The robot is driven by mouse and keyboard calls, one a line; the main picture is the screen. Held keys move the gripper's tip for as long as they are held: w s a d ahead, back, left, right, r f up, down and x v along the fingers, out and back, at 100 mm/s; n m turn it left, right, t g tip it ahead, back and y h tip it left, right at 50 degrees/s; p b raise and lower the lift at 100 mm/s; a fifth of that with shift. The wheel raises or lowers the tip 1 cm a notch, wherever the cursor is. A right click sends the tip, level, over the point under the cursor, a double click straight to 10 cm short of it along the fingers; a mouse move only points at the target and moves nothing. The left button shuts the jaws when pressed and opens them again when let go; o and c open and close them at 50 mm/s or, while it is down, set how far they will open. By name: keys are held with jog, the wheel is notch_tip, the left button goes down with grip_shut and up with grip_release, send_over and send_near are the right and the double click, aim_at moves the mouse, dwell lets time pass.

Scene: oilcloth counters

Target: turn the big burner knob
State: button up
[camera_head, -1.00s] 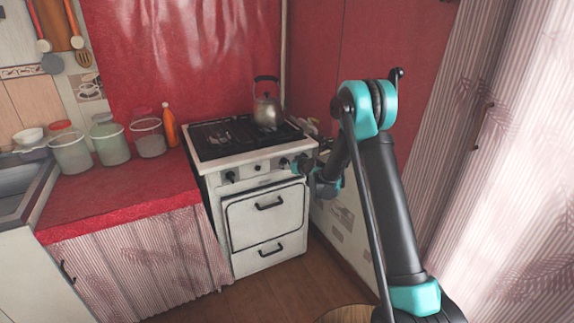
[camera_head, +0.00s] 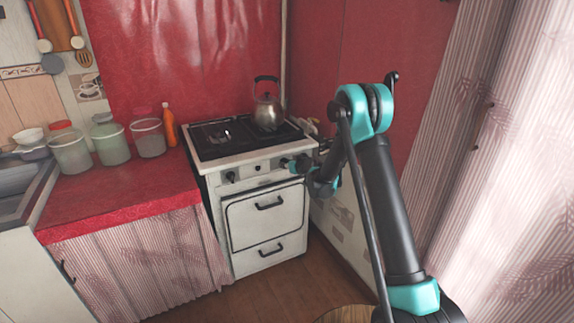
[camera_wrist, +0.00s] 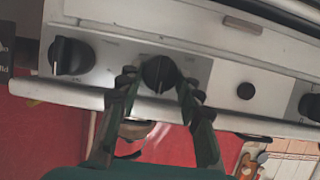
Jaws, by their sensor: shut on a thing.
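A black round knob (camera_wrist: 158,72) on the white stove front panel (camera_wrist: 205,72) is between my gripper's fingertips in the wrist view. My gripper (camera_wrist: 159,82) is shut on this knob, with one dark green finger on each side. Another black knob (camera_wrist: 70,56), looking larger in this view, is to its left and free of the fingers. I cannot tell from markings which knob is the big burner's. In the head view my gripper (camera_head: 293,164) is at the right part of the stove (camera_head: 257,190) front and hides the knob it holds.
A small black button (camera_wrist: 245,90) and another knob (camera_wrist: 308,105) are farther right on the panel in the wrist view. A metal kettle (camera_head: 268,112) stands on the stove top. The red counter (camera_head: 120,186) with jars is left of the stove. Floor in front is clear.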

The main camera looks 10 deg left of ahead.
jog(key=shift+d, duration=0.1)
jog(key=m+y, duration=0.3)
jog(key=m, duration=0.4)
jog(key=f+m+t+y, duration=0.1)
jog(key=m+y, duration=0.2)
jog(key=m, duration=0.5)
jog(key=m+t+y, duration=0.1)
jog(key=m+y, duration=0.1)
jog(key=m, duration=0.6)
jog(key=shift+w+d+f+y, duration=0.25)
jog(key=shift+f+y, duration=0.15)
jog(key=shift+m, duration=0.3)
dwell(0.4)
jog(key=o, duration=1.2)
jog(key=shift+c, duration=0.2)
